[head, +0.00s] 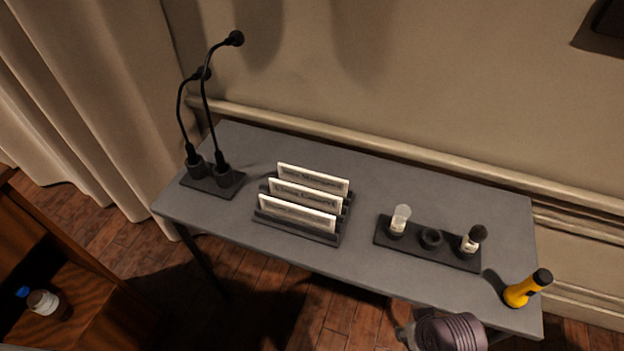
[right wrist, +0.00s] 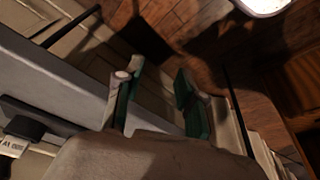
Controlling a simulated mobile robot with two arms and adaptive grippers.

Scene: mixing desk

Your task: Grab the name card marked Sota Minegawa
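Three white name cards stand in a dark slotted rack (head: 290,233) on the grey desk: a back card (head: 313,180), a middle card (head: 305,195) and a front card (head: 297,214). Their printing is too small and blurred to tell surely which reads Sota Minegawa. My right gripper (right wrist: 157,92) is open and empty in the right wrist view, its fingers well apart. In the head view it is partly seen at the bottom edge, off the desk's front edge and to the right of the rack. My left gripper is not in view.
Two gooseneck microphones (head: 213,173) stand on the desk's left. A dark holder (head: 392,238) with small bottles is right of the rack, and a yellow flashlight (head: 526,289) stands at the right end. A wooden shelf (head: 85,300) is at lower left.

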